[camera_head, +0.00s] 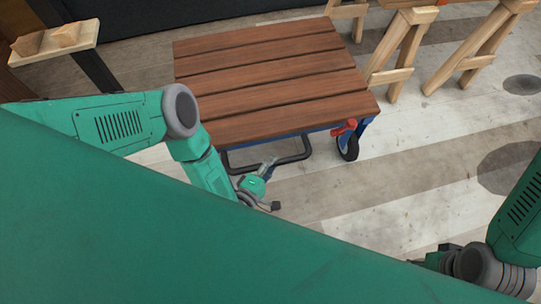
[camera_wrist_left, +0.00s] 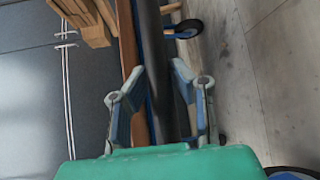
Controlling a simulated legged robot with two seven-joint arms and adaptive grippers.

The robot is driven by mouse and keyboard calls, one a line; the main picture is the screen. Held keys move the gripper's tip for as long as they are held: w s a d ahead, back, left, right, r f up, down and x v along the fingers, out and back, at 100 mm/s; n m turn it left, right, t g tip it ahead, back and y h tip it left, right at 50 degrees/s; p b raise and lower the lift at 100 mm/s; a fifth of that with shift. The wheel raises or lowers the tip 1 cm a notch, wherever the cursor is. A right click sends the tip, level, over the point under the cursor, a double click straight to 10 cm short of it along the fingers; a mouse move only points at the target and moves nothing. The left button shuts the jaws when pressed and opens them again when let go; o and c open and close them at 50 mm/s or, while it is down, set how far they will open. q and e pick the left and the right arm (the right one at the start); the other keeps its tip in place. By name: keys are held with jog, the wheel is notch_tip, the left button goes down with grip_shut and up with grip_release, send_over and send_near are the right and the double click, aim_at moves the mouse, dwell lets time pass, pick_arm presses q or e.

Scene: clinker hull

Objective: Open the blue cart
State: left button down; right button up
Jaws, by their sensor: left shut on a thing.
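The blue cart has a brown wooden slatted top (camera_head: 270,75) and a blue frame (camera_head: 368,122); it stands in the middle of the head view. A black bar handle (camera_head: 295,158) sticks out from its near side, below the top. My left gripper (camera_head: 268,172) is at this handle, shut on it. In the left wrist view the dark bar (camera_wrist_left: 152,45) runs between the two fingers of my left gripper (camera_wrist_left: 158,85). My right gripper (camera_head: 440,256) shows only in part at the lower right, away from the cart; its fingers are mostly hidden.
A black caster (camera_head: 348,147) with a red brake lever (camera_head: 343,128) is at the cart's near right corner. Wooden trestles (camera_head: 405,50) stand behind and to the right. The floor (camera_head: 400,185) right of the cart is clear.

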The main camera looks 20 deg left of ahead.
pick_arm(q)
jog(key=shift+s+d+f, duration=0.1)
jog(key=shift+s+d, duration=0.05)
jog(key=shift+s, duration=0.35)
jog(key=shift+s+d+f, duration=0.1)
jog(key=shift+s, duration=0.35)
pick_arm(e)
jog(key=shift+s+d, duration=0.25)
jog(key=shift+s, duration=0.15)
pick_arm(q)
jog(key=c, duration=1.4)
grip_release()
jog(key=shift+w, duration=0.1)
pick_arm(e)
jog(key=shift+a, duration=0.1)
pick_arm(q)
jog(key=shift+d+r, duration=0.1)
jog(key=shift+r, duration=0.05)
